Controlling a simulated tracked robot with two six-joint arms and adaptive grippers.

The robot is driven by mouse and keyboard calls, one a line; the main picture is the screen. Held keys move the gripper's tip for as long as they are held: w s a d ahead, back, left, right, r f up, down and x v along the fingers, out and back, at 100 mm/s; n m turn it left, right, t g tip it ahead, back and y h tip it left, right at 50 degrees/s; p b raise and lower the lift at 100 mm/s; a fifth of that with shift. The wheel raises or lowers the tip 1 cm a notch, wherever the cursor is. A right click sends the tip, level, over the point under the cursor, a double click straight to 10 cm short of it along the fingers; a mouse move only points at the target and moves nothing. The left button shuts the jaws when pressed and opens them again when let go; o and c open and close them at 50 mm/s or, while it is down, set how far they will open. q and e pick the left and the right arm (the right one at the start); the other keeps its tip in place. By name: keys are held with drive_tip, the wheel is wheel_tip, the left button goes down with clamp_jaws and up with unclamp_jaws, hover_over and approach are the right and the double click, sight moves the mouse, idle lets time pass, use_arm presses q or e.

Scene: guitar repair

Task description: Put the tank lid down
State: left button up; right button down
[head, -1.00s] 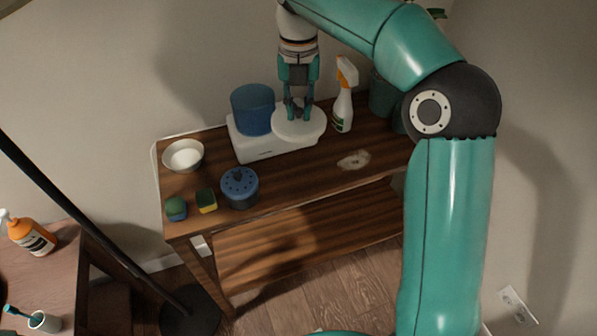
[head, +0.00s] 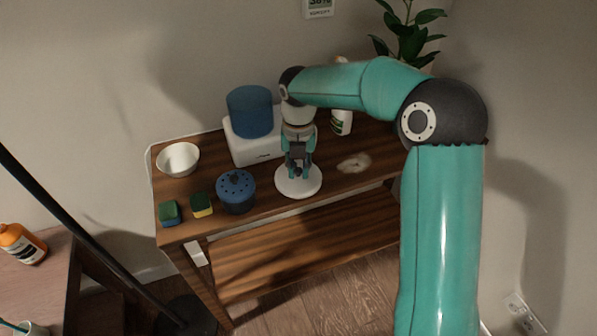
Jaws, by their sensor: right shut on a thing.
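The tank lid is a white round disc (head: 298,187) near the front edge of the wooden table, right of the blue pot. My right gripper (head: 298,172) points down over it and is shut on its middle. I cannot tell whether the lid touches the tabletop. The white humidifier base (head: 254,147) with its blue tank (head: 250,111) stands behind and to the left. My left gripper is not in view.
A blue lidded pot (head: 236,191), two sponges (head: 202,205) and a white bowl (head: 178,159) stand left on the table (head: 265,202). A pale spill (head: 354,162) lies to the right. A spray bottle (head: 341,122) and a plant (head: 410,42) are behind my arm.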

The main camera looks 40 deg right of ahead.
sight(299, 170)
drive_tip(key=shift+f, duration=0.6)
drive_tip(key=c, duration=1.1)
unclamp_jaws()
drive_tip(key=shift+f, duration=0.1)
drive_tip(key=shift+o, duration=0.2)
wheel_tip(299, 170, up, 12)
drive_tip(key=p, duration=0.2)
drive_tip(key=shift+s, duration=0.1)
